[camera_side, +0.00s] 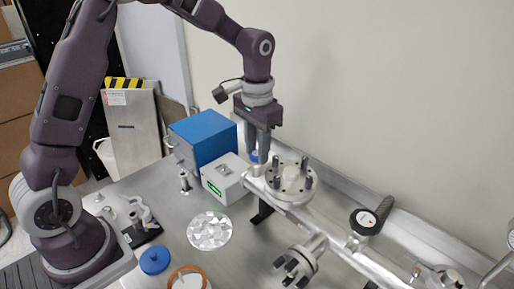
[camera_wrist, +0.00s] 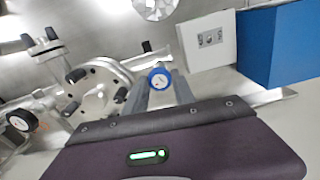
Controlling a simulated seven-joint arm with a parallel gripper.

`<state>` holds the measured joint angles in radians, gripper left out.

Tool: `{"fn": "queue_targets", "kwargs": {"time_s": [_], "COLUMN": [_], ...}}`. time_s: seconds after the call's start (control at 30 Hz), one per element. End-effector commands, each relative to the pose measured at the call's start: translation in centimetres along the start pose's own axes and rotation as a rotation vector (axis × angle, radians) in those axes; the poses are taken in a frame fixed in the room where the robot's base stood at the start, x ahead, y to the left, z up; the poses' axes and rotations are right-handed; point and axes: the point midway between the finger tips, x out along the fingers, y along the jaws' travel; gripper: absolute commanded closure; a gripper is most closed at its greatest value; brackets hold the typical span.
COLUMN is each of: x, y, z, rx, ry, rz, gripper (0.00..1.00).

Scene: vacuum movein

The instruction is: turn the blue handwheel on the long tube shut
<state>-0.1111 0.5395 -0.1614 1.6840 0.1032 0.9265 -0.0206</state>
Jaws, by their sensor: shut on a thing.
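The blue handwheel (camera_wrist: 159,75) shows as a small blue ring with a white centre in the wrist view. In the side view, a bit of the blue handwheel (camera_side: 254,156) shows beside the fingers, at the far end of the long silver tube (camera_side: 325,228). My gripper (camera_side: 261,158) points straight down over that end of the tube. In the wrist view, the fingers of my gripper (camera_wrist: 160,80) stand on either side of the handwheel and are shut on it. The fingers hide most of the handwheel in the side view.
A flange with upright black-tipped bolts (camera_side: 291,183) stands close beside my gripper. A white box (camera_side: 225,180) and a blue box (camera_side: 203,137) stand on the other side. A black-handled valve (camera_side: 368,218) sits farther along. A foil disc (camera_side: 209,231) and blue cap (camera_side: 155,260) lie on the table.

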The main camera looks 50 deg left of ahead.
Motion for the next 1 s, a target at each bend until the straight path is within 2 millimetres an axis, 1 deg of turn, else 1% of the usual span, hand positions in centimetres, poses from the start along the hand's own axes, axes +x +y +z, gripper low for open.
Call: {"fn": "queue_targets", "kwargs": {"time_s": [1.0], "x": [-0.07], "y": [0.1], "z": [0.02], "rx": [0.964], "ry": [0.001], "rz": [0.0], "gripper": [1.0]}}
